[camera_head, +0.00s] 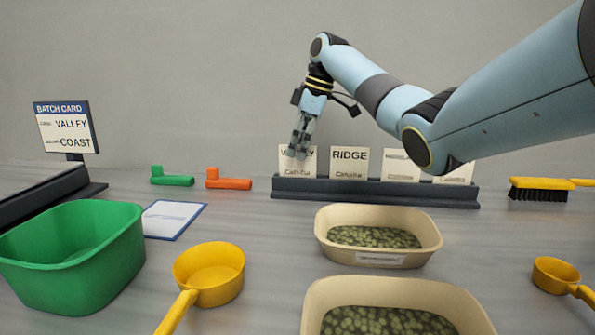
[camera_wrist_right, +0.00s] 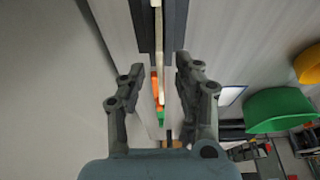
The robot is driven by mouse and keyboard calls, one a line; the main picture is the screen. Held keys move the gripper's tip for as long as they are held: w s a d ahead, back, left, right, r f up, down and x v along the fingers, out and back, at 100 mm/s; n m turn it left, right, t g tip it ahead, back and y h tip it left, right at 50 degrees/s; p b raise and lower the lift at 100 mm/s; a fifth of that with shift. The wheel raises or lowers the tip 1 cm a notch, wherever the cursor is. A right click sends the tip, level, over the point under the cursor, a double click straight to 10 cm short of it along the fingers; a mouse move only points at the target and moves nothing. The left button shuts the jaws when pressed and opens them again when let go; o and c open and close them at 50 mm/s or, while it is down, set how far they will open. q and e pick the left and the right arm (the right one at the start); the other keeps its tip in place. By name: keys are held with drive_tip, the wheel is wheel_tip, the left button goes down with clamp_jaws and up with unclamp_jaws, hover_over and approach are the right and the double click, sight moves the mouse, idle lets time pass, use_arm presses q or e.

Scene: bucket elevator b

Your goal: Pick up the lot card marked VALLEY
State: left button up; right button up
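The leftmost lot card (camera_head: 298,170) stands upright in a dark rack (camera_head: 375,192). Its heading is partly hidden behind my right gripper, but the letters that show fit VALLEY. My right gripper (camera_head: 299,148) points down at this card's top in the head view. In the right wrist view the gripper (camera_wrist_right: 156,68) is open, with a finger on each side of the cream card edge (camera_wrist_right: 158,45) and gaps visible. The RIDGE card (camera_head: 349,160) stands to its right in the rack. My left gripper is not in view.
Two more cards (camera_head: 401,166) stand farther right, partly behind my right arm. A batch card sign (camera_head: 67,128) reads VALLEY and COAST. Green (camera_head: 172,178) and orange (camera_head: 228,181) pieces lie left of the rack. Beige tubs (camera_head: 378,235), a green bin (camera_head: 75,255) and a yellow scoop (camera_head: 209,274) stand in front.

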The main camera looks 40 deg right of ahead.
sight(293, 164)
drive_tip(key=b+x, duration=0.1)
drive_tip(key=x, duration=0.3)
drive_tip(key=shift+w+a+f, duration=0.1)
drive_tip(key=shift+w+f, duration=0.05)
drive_tip(key=shift+f, duration=0.15)
drive_tip(key=shift+r, duration=0.1)
drive_tip(key=shift+f+p, duration=0.25)
drive_tip(key=shift+p, duration=0.2)
drive_tip(key=shift+r, duration=0.15)
clamp_jaws()
